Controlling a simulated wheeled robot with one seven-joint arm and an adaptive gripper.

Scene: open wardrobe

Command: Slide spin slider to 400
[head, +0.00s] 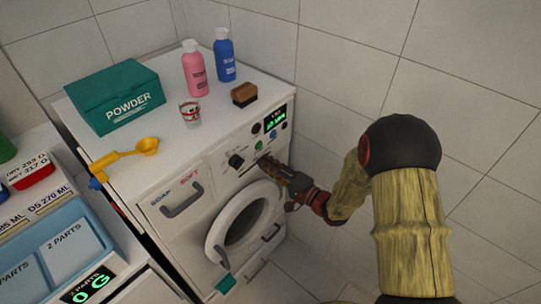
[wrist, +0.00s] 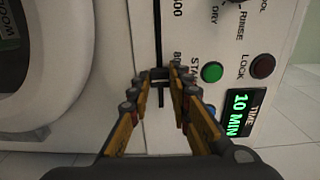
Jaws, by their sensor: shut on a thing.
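The washing machine's control panel (head: 250,150) is in the middle of the head view. My gripper (head: 268,168) reaches it from the right, at its lower part. In the wrist view my gripper (wrist: 160,82) is shut on the small dark knob of the spin slider (wrist: 160,74), which sits in a thin dark slot (wrist: 158,30). The slot runs up and down in this view and shows above and below the fingertips. A label ending in "000" (wrist: 178,8) is near its top, and a partly hidden label starting with "80" (wrist: 178,56) is beside the knob. I see no 400 mark.
A green button (wrist: 211,72), a dark red button (wrist: 263,66) and a "10 MIN" display (wrist: 240,112) lie right of the slider. The round door (head: 243,222) is below the panel. Bottles, a glass (head: 190,113) and a powder box (head: 115,95) stand on top.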

